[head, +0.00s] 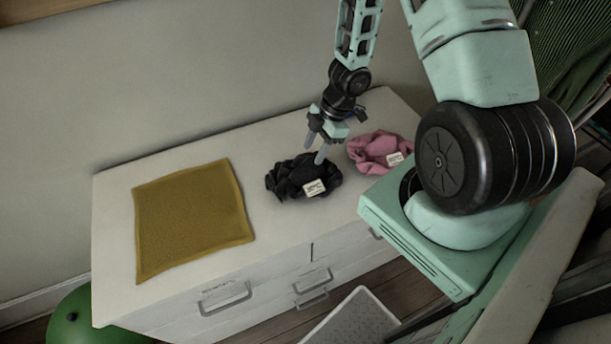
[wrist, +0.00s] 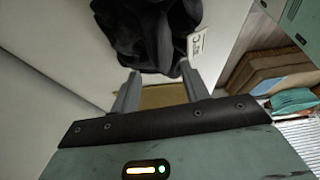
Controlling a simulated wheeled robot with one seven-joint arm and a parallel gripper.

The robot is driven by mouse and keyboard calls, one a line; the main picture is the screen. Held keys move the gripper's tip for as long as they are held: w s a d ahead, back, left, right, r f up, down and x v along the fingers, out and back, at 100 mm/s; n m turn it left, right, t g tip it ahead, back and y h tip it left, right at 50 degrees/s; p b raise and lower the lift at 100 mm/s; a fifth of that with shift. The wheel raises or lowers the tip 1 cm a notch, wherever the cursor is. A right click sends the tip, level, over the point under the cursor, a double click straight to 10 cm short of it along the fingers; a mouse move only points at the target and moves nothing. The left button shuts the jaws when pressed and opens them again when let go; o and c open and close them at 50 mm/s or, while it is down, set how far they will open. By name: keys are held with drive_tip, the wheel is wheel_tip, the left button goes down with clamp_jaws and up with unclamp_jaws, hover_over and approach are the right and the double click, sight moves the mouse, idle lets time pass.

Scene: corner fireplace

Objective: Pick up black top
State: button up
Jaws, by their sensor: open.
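The black top (head: 290,181) is a crumpled dark cloth with a white tag, lying on the white dresser top. It also shows in the wrist view (wrist: 145,35), at the top of the picture beyond the fingertips, with its tag at its right side. My gripper (head: 315,150) is open, pointing down at the black top's upper right part. In the wrist view my gripper (wrist: 158,85) has its two fingers apart with nothing between them. Whether the fingertips touch the cloth I cannot tell.
A pink crumpled garment (head: 376,152) with a tag lies right of the black top. A mustard cloth (head: 192,217) lies flat at the left. The white dresser (head: 112,202) stands against the wall. A green round object (head: 85,318) is on the floor at lower left.

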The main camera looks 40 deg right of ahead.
sight(309, 160)
drive_tip(key=b+x, duration=0.1)
drive_tip(key=x, duration=0.4)
clamp_jaws()
drive_tip(key=shift+r, duration=0.1)
